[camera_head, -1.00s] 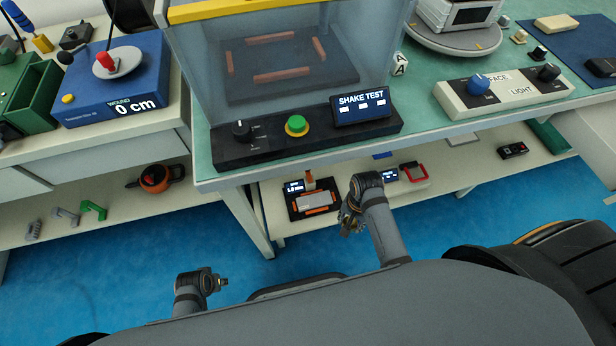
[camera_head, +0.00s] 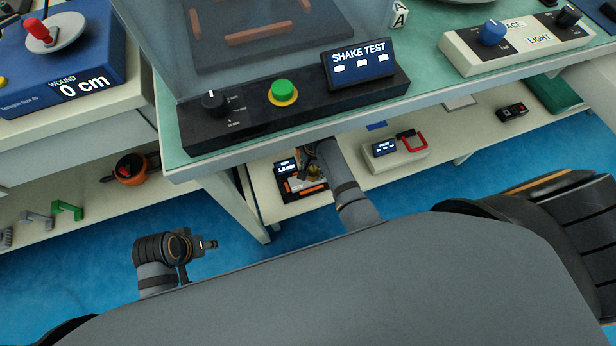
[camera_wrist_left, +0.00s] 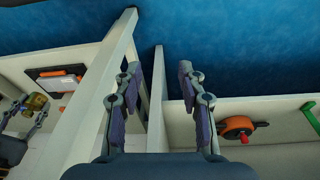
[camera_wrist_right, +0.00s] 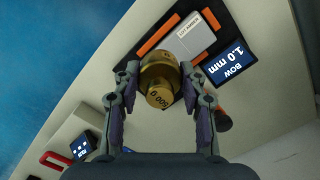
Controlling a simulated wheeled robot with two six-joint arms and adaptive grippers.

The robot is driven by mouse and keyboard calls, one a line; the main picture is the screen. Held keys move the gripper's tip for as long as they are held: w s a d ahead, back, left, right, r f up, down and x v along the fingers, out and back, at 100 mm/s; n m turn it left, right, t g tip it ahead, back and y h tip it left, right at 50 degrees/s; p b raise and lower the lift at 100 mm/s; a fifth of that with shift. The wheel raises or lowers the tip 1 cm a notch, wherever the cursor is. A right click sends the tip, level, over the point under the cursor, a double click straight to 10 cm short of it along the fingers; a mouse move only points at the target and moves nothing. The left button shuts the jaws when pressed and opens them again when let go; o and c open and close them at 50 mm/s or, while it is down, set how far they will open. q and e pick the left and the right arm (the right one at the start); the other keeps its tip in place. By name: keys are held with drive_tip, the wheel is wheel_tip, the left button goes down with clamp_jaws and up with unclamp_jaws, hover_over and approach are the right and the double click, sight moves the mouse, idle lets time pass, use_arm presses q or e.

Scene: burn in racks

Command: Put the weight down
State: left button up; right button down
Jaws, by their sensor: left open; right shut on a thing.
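A brass weight (camera_wrist_right: 160,75) marked 500 sits between the fingers of my right gripper (camera_wrist_right: 160,100), which is shut on it. In the right wrist view it is over or beside the black bow gauge (camera_wrist_right: 207,52), whose screen reads 1.0 mm; I cannot tell if it touches. In the head view, my right gripper (camera_head: 314,165) reaches under the bench, and the weight (camera_head: 314,172) shows small beside the gauge (camera_head: 288,183). My left gripper (camera_head: 212,244) is open and empty above the floor; its parted fingers show in the left wrist view (camera_wrist_left: 160,95).
The bench with the SHAKE TEST panel (camera_head: 358,65) overhangs my right arm. On the low shelf (camera_head: 262,202), a white device with a screen (camera_head: 385,150) and a red handle (camera_head: 412,140) stands right of the gauge. An orange round tool (camera_head: 130,170) lies on the left shelf.

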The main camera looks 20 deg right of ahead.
use_arm(q)
drive_tip(key=shift+w+d+f+t+b, duration=0.15)
drive_tip(key=shift+d+f+t+b, duration=0.1)
drive_tip(key=shift+f, duration=0.4)
drive_tip(key=shift+w+d+f+t+b, duration=0.1)
drive_tip(key=shift+f+t+b, duration=0.1)
drive_tip(key=shift+f, duration=0.4)
use_arm(e)
drive_tip(key=shift+w+a+f, duration=0.25)
drive_tip(key=shift+w+f, duration=0.25)
drive_tip(key=shift+f, duration=0.1)
drive_tip(key=shift+w+a+f, duration=0.25)
drive_tip(key=shift+w+f, duration=0.2)
drive_tip(key=shift+f, duration=0.1)
wheel_tip(320, 180, down, 4)
drive_tip(key=shift+w+r+b, duration=0.15)
drive_tip(key=shift+r+b, duration=0.1)
drive_tip(key=shift+b, duration=0.7)
use_arm(q)
drive_tip(key=shift+w+d+f+t+h, duration=0.2)
drive_tip(key=shift+f+t, duration=0.1)
drive_tip(key=shift+f, duration=0.2)
drive_tip(key=shift+w+d+f+t+h, duration=0.1)
drive_tip(key=shift+d+f+t+h, duration=0.15)
drive_tip(key=shift+f, duration=0.2)
use_arm(e)
drive_tip(key=c, duration=0.7)
unclamp_jaws()
drive_tip(key=shift+f, duration=0.1)
drive_tip(key=shift+c, duration=0.2)
